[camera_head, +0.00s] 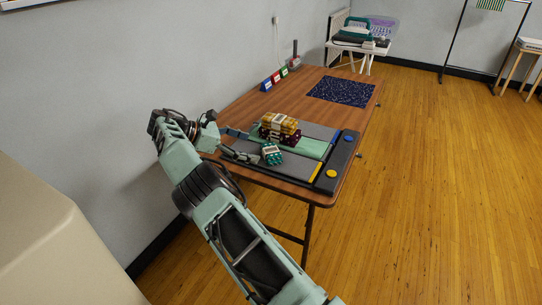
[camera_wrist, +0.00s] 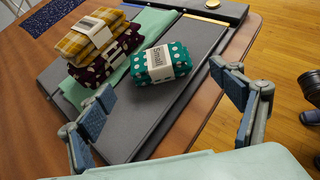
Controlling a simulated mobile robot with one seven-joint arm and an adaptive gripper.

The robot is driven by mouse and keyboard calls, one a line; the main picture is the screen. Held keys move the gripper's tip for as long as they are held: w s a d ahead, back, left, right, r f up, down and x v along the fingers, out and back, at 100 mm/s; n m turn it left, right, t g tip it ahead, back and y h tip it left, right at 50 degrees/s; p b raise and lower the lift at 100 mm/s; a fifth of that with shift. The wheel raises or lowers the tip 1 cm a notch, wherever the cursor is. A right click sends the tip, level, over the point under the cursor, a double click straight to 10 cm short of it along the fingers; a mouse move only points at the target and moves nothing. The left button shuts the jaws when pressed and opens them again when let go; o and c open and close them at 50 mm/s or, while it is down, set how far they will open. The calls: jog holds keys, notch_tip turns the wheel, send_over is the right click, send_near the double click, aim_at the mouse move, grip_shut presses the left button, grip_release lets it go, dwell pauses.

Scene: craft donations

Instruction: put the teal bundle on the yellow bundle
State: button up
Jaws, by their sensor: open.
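The teal bundle (camera_head: 272,154) with white dots and a white paper band lies on the grey mat; it also shows in the wrist view (camera_wrist: 153,66). The yellow bundle (camera_head: 279,122), checked and banded, rests on a dark maroon dotted bundle (camera_head: 277,135). In the wrist view the yellow bundle (camera_wrist: 88,40) is at the upper left, left of the teal one. My gripper (camera_head: 249,147) is open and empty, beside the teal bundle on its left in the head view. In the wrist view the fingers (camera_wrist: 168,103) are spread wide, with the teal bundle beyond the tips, apart from them.
The grey mat (camera_head: 303,165) with a mint strip carries blue and yellow round markers at its right edge. A navy speckled cloth (camera_head: 341,91) lies farther back on the wooden table (camera_head: 236,106). Small coloured blocks (camera_head: 274,79) stand along the back left edge.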

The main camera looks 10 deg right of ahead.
aim_at(267, 150)
jog(key=shift+b+x, duration=0.65)
jog(key=shift+x, duration=3.7)
jog(key=shift+r, duration=0.1)
jog(key=shift+c, duration=0.3)
jog(key=c, duration=1.3)
jog(key=shift+r, duration=0.1)
